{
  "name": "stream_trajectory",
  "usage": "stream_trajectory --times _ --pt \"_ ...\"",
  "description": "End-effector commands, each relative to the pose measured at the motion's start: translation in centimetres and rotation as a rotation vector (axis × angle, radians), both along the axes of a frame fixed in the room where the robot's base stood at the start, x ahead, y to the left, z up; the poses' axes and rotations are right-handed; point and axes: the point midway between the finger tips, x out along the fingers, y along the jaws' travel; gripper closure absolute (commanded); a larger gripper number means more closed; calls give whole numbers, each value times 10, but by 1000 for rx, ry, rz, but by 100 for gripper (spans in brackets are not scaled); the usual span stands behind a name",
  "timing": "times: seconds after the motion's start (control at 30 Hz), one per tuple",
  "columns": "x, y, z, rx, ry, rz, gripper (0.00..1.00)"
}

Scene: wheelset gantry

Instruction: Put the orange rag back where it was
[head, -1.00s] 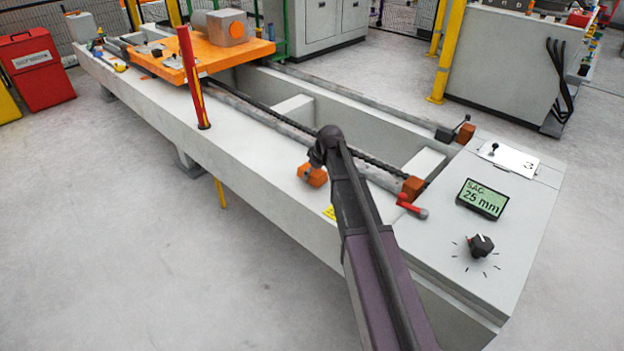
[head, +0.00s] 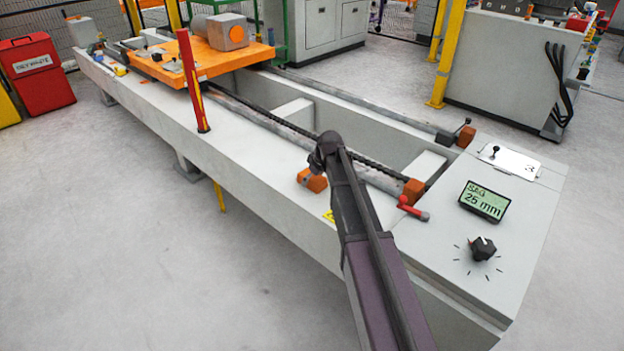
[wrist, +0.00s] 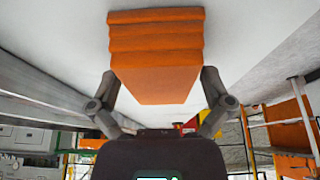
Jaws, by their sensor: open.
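The orange rag (head: 312,181) is a small folded block on the pale near ledge of the gantry bed, just below the end of my arm in the head view. In the wrist view the rag (wrist: 155,50) shows as stacked orange folds against the pale surface. My gripper (wrist: 160,88) is open, with one finger on each side of the rag's near part. I cannot tell whether the fingers touch it. In the head view my arm hides the fingers.
A red-handled lever (head: 413,208) and an orange rail block (head: 413,190) are to the right. A red post (head: 193,85) and orange carriage (head: 165,66) stand further left along the bed.

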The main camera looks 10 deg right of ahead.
Motion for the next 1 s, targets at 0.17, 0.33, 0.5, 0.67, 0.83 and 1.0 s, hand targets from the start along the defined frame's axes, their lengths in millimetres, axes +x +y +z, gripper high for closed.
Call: stream_trajectory --times 0.17,0.33,0.5,0.67,0.83,1.0 --pt "0 0 0 0 0 0 0" --pt "0 0 3 0 0 0 0" --pt "-2 -1 11 0 0 0 0" --pt "-6 -4 23 0 0 0 0" --pt "-11 -7 37 0 0 0 0" --pt "-15 -10 51 0 0 0 0"
